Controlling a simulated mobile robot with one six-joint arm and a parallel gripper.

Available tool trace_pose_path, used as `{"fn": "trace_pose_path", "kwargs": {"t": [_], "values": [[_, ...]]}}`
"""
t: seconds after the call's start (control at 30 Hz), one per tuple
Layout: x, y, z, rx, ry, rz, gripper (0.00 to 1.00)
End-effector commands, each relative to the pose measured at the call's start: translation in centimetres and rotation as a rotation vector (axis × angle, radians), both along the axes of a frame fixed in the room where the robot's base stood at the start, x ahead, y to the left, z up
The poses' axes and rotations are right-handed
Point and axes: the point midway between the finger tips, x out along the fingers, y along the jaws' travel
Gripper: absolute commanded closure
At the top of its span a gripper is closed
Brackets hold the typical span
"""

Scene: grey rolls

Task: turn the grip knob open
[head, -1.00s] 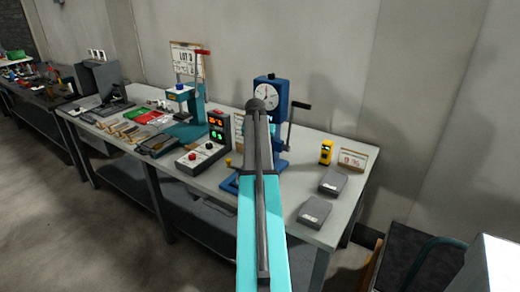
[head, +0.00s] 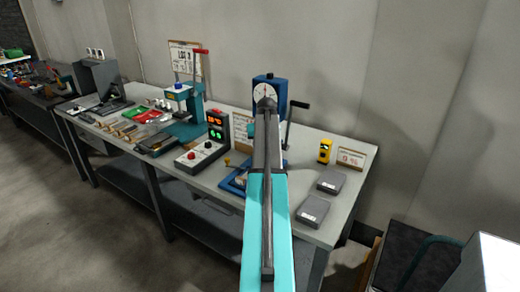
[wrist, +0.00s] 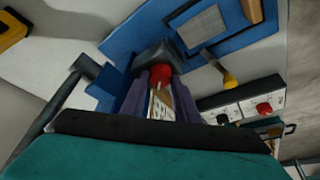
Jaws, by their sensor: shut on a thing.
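A blue test machine (head: 269,81) with a white round dial (head: 265,90) stands on the bench; my arm hides much of its middle in the head view. In the wrist view, my gripper (wrist: 160,82) has its two purple-grey fingers closed around a red knob (wrist: 160,75). The knob sits against a dark grey block (wrist: 160,56) above the machine's blue base (wrist: 130,30). I take this red knob to be the grip knob. How far it is turned cannot be told. In the head view, the fingertips are hidden behind my arm.
A yellow-tipped lever (wrist: 230,80) is beside the held knob. A crank handle (head: 298,105) juts from the machine's right side. A control box (head: 202,152) stands to the left. Two grey boxes (head: 331,182), a yellow device (head: 325,150) and a sign (head: 350,158) stand to the right.

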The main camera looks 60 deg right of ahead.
Motion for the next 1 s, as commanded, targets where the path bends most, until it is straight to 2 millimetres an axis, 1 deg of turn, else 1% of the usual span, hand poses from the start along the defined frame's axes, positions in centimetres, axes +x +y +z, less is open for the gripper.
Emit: {"fn": "trace_pose_path", "kwargs": {"t": [0.23,0.27,0.3,0.37,0.77,1.0], "values": [[0.0,0.0,0.0,-0.001,0.001,0.001,0.95],[0.0,0.0,0.0,-0.001,0.001,0.001,0.69],[0.0,0.0,0.0,-0.001,0.001,0.001,0.62],[0.0,0.0,0.0,-0.001,0.001,0.0,0.53],[-0.1,0.1,0.2,0.0,0.0,-0.001,0.53],[-0.5,0.5,1.6,-0.001,0.0,-0.001,0.53]]}}
